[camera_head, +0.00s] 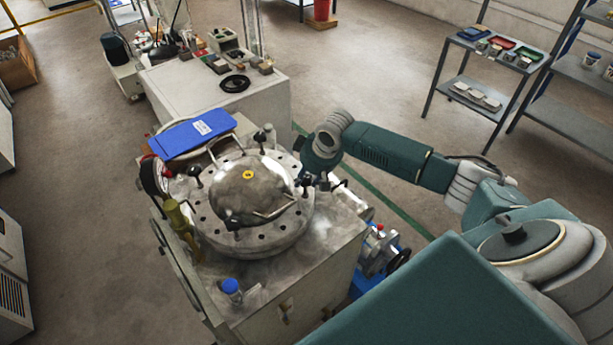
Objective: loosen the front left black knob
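A round metal vessel with a domed lid (247,185) and a flange with several holes sits on a grey machine body. Black knobs stand around the lid: one at the front left (231,224), one at the left (196,171) and one at the back (260,138). My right gripper (320,183) is at the right edge of the flange, beside a dark knob-like part there. It is small and dark, so I cannot tell whether its fingers are open or touch anything. It is well right of the front left knob. My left gripper is not in view.
A blue clipboard-like panel (193,134) lies behind the vessel. A grey cabinet (215,90) stands behind. A shelf trolley (487,75) is at the back right. The floor between is clear.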

